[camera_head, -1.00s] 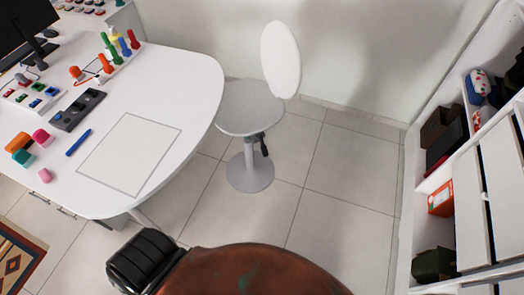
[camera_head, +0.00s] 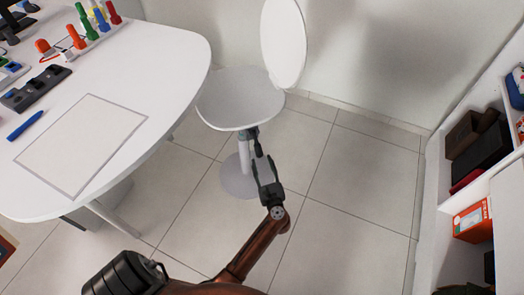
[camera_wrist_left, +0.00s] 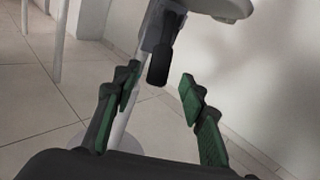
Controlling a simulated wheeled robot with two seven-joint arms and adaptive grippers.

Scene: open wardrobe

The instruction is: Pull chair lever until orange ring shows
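The white chair (camera_head: 240,98) stands by the desk, with an oval backrest (camera_head: 284,42) and a grey post on a round base (camera_head: 236,178). Its dark lever (camera_head: 255,142) hangs under the right side of the seat; it also shows in the left wrist view (camera_wrist_left: 161,62). No orange ring is visible. My left gripper (camera_head: 264,168) is open just below the lever. In the left wrist view its green-padded fingers (camera_wrist_left: 158,95) are apart, with the lever beyond and above the gap, seemingly untouched. My right gripper is not in view.
The white desk (camera_head: 150,75) with a blue marker (camera_head: 25,126) and coloured pegs stands at left. An open wardrobe (camera_head: 437,195) with boxes is at right. The tiled floor (camera_head: 340,190) between is clear.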

